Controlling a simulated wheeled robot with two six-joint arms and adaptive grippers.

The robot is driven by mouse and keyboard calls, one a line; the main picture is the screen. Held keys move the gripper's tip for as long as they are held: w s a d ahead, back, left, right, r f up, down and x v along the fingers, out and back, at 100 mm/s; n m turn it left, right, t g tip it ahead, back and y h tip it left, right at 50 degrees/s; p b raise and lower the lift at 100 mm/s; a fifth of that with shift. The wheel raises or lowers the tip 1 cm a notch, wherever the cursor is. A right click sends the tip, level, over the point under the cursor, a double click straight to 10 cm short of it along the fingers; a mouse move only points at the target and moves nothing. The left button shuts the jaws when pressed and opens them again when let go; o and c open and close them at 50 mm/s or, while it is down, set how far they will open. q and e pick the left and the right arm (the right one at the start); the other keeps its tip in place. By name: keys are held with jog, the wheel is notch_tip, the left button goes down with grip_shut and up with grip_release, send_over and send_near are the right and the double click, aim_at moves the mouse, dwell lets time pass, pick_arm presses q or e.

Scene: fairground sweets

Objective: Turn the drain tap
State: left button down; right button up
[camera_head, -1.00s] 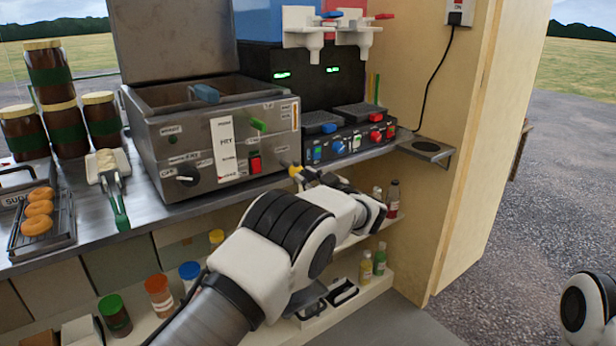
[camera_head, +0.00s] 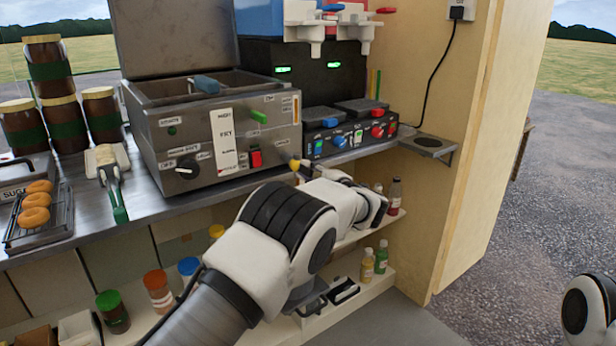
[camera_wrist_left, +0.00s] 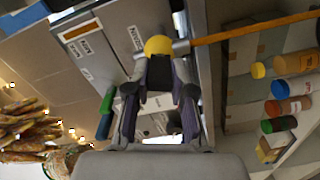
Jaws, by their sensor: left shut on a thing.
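The drain tap shows as a small yellow knob (camera_head: 295,165) at the lower front right corner of the steel fryer (camera_head: 185,160). In the left wrist view the yellow knob (camera_wrist_left: 158,45) is at the tips of my left gripper (camera_wrist_left: 160,70), on a metal stem beside the fryer's front. My left gripper (camera_head: 301,172) is shut on the tap; its own arm hides part of the fingers in the head view. Of my right arm, only a white and black part shows at the lower right edge; its gripper is out of view.
A black control box (camera_head: 350,130) with coloured buttons stands right of the fryer. A small shelf (camera_head: 428,145) juts from the wooden wall. Bottles (camera_head: 367,262) and jars (camera_head: 113,312) stand on shelves below the counter. An orange rod (camera_wrist_left: 255,27) extends right of the knob in the wrist view.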

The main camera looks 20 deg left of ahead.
pick_arm(q)
jog(key=shift+f+n+b, duration=0.1)
jog(key=shift+n+b, duration=0.85)
jog(key=shift+n, duration=0.95)
jog(key=c, duration=1)
grip_release()
